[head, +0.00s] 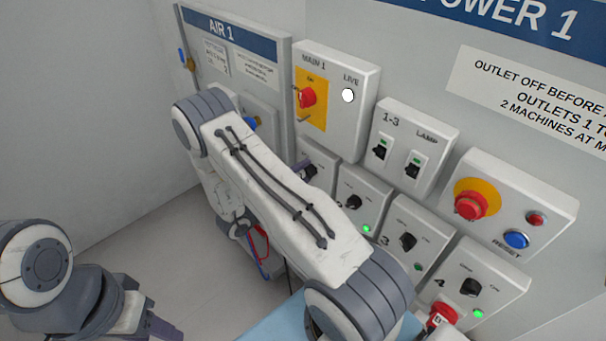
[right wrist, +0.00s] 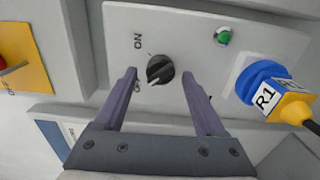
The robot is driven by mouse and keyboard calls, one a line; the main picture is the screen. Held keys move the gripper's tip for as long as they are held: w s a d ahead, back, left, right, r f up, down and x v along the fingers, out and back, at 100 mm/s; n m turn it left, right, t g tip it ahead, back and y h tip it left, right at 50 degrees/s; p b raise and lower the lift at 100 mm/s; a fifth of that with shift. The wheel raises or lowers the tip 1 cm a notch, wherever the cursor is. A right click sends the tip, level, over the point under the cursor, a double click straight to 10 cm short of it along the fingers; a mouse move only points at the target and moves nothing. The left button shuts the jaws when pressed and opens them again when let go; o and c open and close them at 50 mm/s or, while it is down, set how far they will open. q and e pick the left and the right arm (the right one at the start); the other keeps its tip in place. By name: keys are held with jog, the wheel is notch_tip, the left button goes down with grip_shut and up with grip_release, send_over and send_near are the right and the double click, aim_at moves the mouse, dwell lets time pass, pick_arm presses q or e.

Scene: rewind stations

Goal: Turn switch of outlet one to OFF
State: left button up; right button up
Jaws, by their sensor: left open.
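Outlet one's switch is a black round knob (right wrist: 160,69) on a pale panel (right wrist: 200,100) in the right wrist view. Its white pointer line slants down-left, toward the partly covered OFF label; ON stands higher. My right gripper (right wrist: 160,73) is open, with one purple finger on each side of the knob and gaps between. My left gripper (head: 137,319) is at the lower left, partly cut off, away from the panels.
A green lamp (right wrist: 223,36) and a blue socket (right wrist: 247,83) with a yellow plug (right wrist: 289,100) marked R1 are beside the knob. Other outlet knobs (head: 354,202) line up to the right. The MAIN 1 switch (head: 308,97) and a red emergency button (head: 470,205) are above.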

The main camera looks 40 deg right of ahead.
jog(key=shift+s, duration=0.1)
jog(key=a+b, duration=0.4)
jog(key=a, duration=0.6)
jog(key=shift+s+a, duration=0.2)
jog(key=shift+s, duration=0.2)
